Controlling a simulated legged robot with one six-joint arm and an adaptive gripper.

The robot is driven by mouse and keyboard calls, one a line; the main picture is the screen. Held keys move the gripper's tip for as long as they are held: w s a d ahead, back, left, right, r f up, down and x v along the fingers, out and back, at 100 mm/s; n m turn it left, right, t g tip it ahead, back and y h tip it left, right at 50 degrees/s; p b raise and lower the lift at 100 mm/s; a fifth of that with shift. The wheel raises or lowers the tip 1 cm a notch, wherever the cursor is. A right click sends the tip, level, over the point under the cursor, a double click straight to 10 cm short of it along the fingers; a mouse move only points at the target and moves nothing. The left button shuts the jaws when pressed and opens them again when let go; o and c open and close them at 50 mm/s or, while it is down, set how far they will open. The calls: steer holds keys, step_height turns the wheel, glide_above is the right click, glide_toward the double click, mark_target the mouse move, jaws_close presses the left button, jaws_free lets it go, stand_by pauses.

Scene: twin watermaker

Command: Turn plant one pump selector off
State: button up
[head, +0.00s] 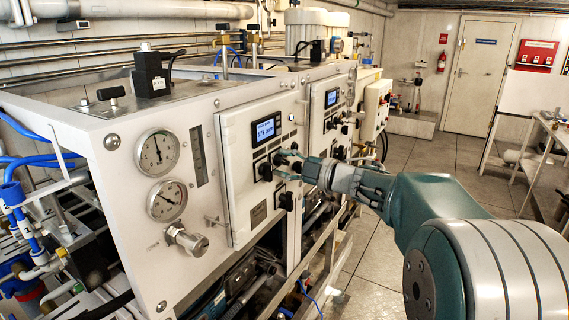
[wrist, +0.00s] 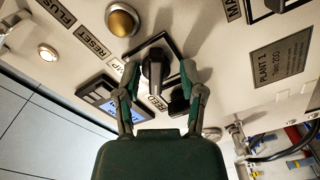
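In the wrist view a black selector knob (wrist: 154,68) on a square dark-edged plate stands out from the white panel. My gripper (wrist: 160,76) is open, with one finger on each side of this knob and gaps showing between fingers and knob. Lettering beside it is partly hidden; "FEED" seems to show. A plate marked "PLANT 1" (wrist: 281,62) is at the right. In the head view my gripper (head: 288,162) is at the front of the nearer panel (head: 240,180), among black knobs below a lit blue display (head: 265,128). The knob between the fingers is hard to make out there.
In the wrist view a brass-coloured button (wrist: 122,20), another black knob (wrist: 180,102) and a small display (wrist: 97,100) are close by. In the head view another black knob (head: 286,201) is just below my gripper.

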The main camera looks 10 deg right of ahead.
steer(key=shift+r, duration=0.1)
steer(key=v, duration=1.2)
